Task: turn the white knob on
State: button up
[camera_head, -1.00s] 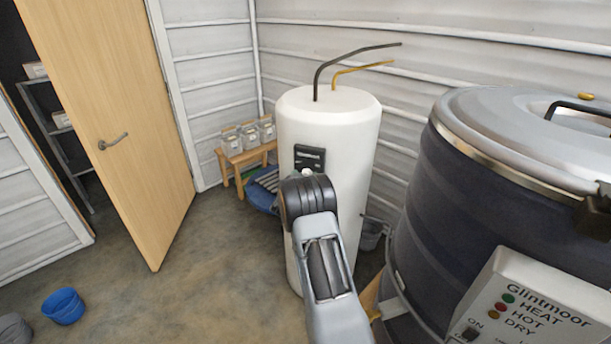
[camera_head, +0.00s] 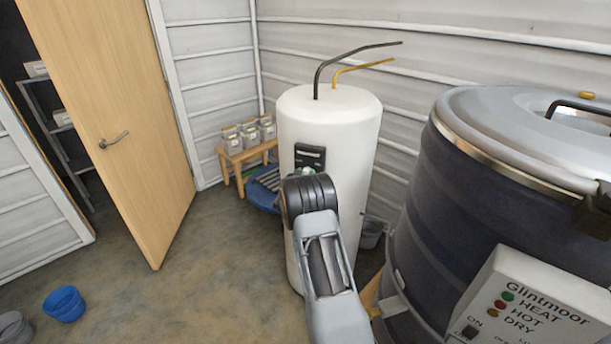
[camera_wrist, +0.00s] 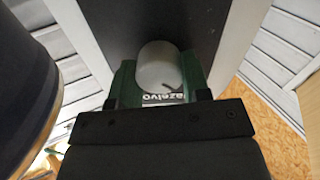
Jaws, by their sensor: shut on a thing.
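The white knob (camera_wrist: 158,66) shows as a pale grey-white round cap in the wrist view, in front of a dark panel (camera_wrist: 200,22). My gripper (camera_wrist: 158,80) has its green fingers on either side of the knob and is shut on it. Printed lettering shows just below the knob, partly covered. In the head view, the dark panel (camera_head: 311,153) is on the front of a white cylindrical tank (camera_head: 345,130). My arm hides the knob and most of the gripper there. The knob's turned position cannot be told.
A large dark vessel (camera_head: 445,200) with a metal lid and a labelled control box (camera_head: 520,305) stands close on the right.

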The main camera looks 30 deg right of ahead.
jog(key=shift+f+b, duration=0.1)
jog(key=shift+b, duration=0.3)
jog(key=shift+f+m+b, duration=0.2)
jog(key=shift+m+b, duration=0.5)
jog(key=shift+b, duration=0.25)
jog(key=m+b, duration=0.1)
jog(key=b, duration=0.2)
jog(key=shift+f+m, duration=0.1)
jog(key=shift+m, duration=0.2)
jog(key=m+b, duration=0.5)
jog(key=b, duration=0.2)
jog(key=shift+s, duration=0.1)
jog(key=m+b, duration=0.6)
jog(key=b, duration=0.1)
jog(key=shift+r+m+b, duration=0.2)
jog(key=shift+m+b, duration=1.15)
jog(key=shift+m, duration=0.65)
jog(key=o, duration=0.9)
